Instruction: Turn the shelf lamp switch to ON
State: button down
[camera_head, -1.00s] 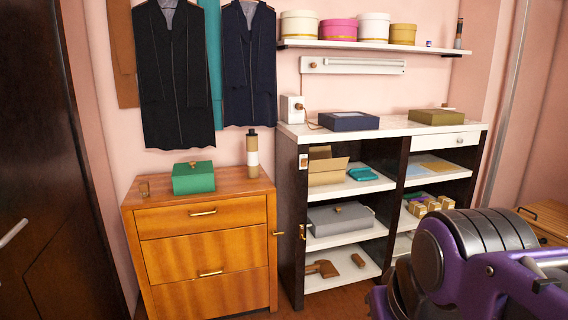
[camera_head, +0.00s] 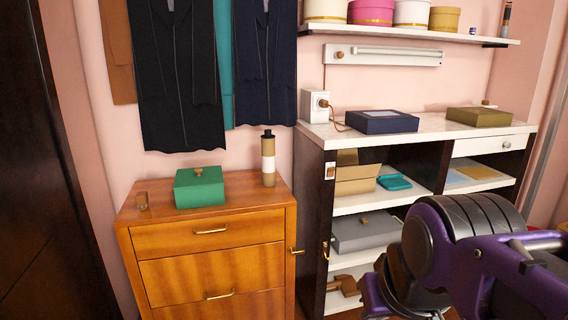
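A long white lamp fixture (camera_head: 385,56) is mounted on the pink wall below the upper shelf. A small brown knob (camera_head: 339,54) sits at its left end; its setting is too small to read. A small white plate with a brown part (camera_head: 330,171), which looks like a switch, is on the dark front edge of the shelf unit; its position cannot be read. My purple and dark arm fills the lower right and hides part of the shelf unit. My gripper's fingers do not show.
The shelf unit's white top (camera_head: 436,128) carries a dark blue box (camera_head: 381,122), an olive box (camera_head: 479,117) and a white socket box (camera_head: 315,105) with a cord. A wooden dresser (camera_head: 212,254) stands left, holding a green box (camera_head: 200,187) and a bottle (camera_head: 268,158).

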aim_at(331, 170)
jog(key=i+j+u, duration=0.15)
jog(key=i, duration=0.95)
